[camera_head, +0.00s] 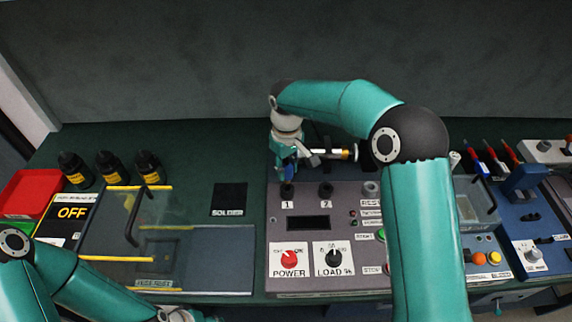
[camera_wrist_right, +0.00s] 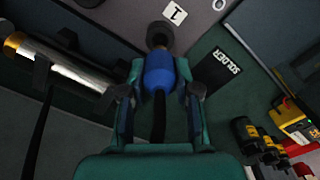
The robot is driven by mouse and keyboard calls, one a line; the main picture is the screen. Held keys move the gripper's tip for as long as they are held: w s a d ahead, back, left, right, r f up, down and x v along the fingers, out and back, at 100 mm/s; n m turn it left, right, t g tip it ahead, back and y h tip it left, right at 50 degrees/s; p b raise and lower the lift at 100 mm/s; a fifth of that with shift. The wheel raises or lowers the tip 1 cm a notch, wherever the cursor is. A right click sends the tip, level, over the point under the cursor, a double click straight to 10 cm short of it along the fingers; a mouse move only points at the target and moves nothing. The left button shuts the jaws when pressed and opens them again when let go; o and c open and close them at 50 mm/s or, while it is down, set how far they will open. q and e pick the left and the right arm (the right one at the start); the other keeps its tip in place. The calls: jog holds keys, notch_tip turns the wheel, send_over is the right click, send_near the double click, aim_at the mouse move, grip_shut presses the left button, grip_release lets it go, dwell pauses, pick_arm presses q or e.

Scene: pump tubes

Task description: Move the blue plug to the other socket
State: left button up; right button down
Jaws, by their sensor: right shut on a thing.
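The blue plug (camera_wrist_right: 160,75) is between the fingers of my right gripper (camera_wrist_right: 160,90), which is shut on it. A dark cable runs back from the plug. In the wrist view the plug's front meets or lies right over the dark round socket (camera_wrist_right: 160,35) beside the label 1; I cannot tell whether it is seated. In the head view my right gripper (camera_head: 287,170) is just behind socket 1 (camera_head: 287,189) on the grey panel. Socket 2 (camera_head: 325,188) stands to its right and looks empty. My left gripper (camera_head: 178,315) is partly cut off at the bottom edge; its fingers are unclear.
A metal cylinder with a gold end (camera_head: 335,153) lies right of my right gripper. The grey panel (camera_head: 285,225) carries POWER and LOAD knobs. A black SOLDER pad (camera_head: 229,198) and a clear-lidded box (camera_head: 200,240) are left. My right arm covers the panel's right side.

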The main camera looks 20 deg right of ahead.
aim_at(287, 180)
jog(key=shift+f+b, duration=0.45)
jog(key=shift+f, duration=0.5)
jog(key=shift+f+b, duration=1.3)
jog(key=shift+f, duration=0.5)
dwell(0.8)
jog(key=c, duration=0.7)
grip_release()
jog(key=shift+c, duration=0.2)
notch_tip(287, 180, up, 12)
jog(key=shift+s+f, duration=0.1)
dwell(0.5)
